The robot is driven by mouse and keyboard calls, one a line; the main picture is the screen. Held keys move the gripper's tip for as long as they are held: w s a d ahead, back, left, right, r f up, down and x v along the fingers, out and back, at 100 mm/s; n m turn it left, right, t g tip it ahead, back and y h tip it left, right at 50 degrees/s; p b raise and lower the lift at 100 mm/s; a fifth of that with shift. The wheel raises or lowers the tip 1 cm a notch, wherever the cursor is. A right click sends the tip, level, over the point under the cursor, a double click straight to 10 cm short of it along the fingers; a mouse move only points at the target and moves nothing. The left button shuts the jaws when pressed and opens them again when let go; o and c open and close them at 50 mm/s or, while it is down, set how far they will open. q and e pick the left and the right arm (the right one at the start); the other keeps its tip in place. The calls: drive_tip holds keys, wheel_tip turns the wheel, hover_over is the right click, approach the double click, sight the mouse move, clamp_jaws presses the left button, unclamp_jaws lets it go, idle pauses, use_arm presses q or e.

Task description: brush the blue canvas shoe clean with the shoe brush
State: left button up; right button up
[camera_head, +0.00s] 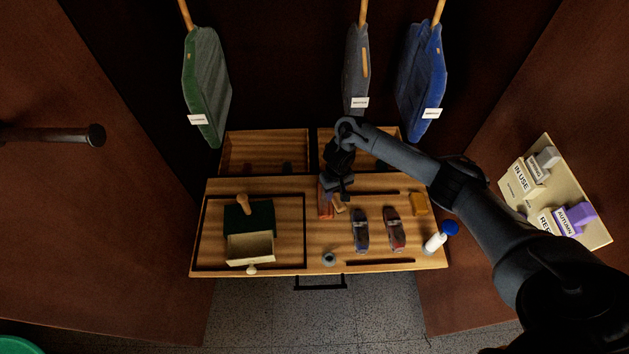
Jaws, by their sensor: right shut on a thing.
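The blue canvas shoe (361,231) lies on the wooden tray at its right half, toe direction hard to tell. A dark red shoe (395,230) lies just to its right. My right gripper (337,190) is above the tray, up and left of the blue shoe and apart from it. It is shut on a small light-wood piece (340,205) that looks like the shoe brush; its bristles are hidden. A reddish-orange block (325,203) is right beside the fingers; whether they touch it I cannot tell. My left gripper is not in view.
Garments hang behind. A labelled board (600,232) is at right.

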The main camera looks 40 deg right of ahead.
use_arm(q)
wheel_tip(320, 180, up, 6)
drive_tip(key=p, duration=0.5)
use_arm(e)
drive_tip(key=s+d, duration=0.4)
drive_tip(key=s, duration=0.6)
use_arm(q)
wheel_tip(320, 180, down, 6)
drive_tip(key=b, duration=0.6)
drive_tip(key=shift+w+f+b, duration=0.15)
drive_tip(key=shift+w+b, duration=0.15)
use_arm(e)
drive_tip(key=shift+m, duration=0.4)
drive_tip(key=f, duration=0.4)
drive_tip(key=s+f, duration=0.1)
drive_tip(key=f, duration=0.1)
drive_tip(key=shift+a, duration=0.25)
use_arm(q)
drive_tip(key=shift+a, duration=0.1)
